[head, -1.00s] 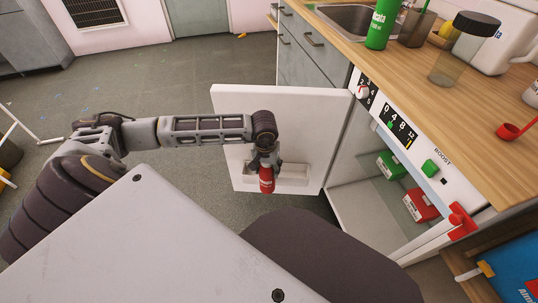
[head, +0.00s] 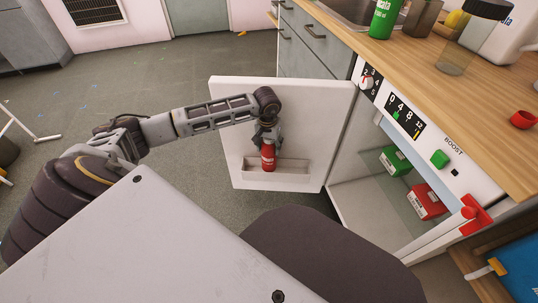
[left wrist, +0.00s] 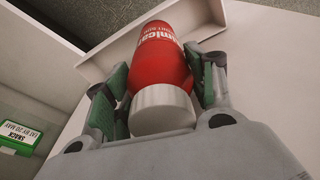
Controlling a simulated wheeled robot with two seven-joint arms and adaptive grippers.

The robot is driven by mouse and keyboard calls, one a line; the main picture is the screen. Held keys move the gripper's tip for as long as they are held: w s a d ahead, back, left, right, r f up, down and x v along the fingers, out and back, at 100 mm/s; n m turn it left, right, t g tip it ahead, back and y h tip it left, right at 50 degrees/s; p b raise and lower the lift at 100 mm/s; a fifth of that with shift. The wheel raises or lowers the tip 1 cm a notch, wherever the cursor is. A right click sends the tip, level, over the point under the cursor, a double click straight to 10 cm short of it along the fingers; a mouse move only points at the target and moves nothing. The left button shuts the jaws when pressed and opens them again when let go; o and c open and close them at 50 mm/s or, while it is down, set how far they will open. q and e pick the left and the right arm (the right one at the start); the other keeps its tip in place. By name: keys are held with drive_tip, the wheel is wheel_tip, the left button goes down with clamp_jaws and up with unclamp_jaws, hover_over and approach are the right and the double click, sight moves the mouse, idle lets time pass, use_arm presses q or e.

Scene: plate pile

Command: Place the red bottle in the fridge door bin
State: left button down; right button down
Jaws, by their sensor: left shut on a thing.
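The red bottle (head: 268,160) is upright in the head view, at the white door bin (head: 290,179) on the inside of the open fridge door (head: 320,120). Its lower end appears at the bin, but I cannot tell whether it rests on the bin floor. My left gripper (head: 267,143) is shut on the bottle from above. In the left wrist view the red bottle (left wrist: 160,58) with its white cap (left wrist: 162,108) sits between the green-padded fingers (left wrist: 162,85), and the bin (left wrist: 110,50) lies beyond it. My right gripper is not in view.
The open fridge (head: 375,200) holds a green box (head: 396,160) and a red box (head: 425,201). A wooden counter (head: 470,95) with bottles stands above.

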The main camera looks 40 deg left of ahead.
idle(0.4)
use_arm(q)
drive_tip(key=shift+f+b, duration=0.7)
drive_tip(key=shift+f, duration=1.65)
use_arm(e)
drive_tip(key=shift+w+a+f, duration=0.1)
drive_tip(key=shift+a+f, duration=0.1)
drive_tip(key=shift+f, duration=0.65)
use_arm(q)
drive_tip(key=shift+f+b, duration=0.1)
drive_tip(key=shift+b, duration=0.2)
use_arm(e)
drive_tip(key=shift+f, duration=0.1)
use_arm(q)
drive_tip(key=c, duration=0.5)
unclamp_jaws()
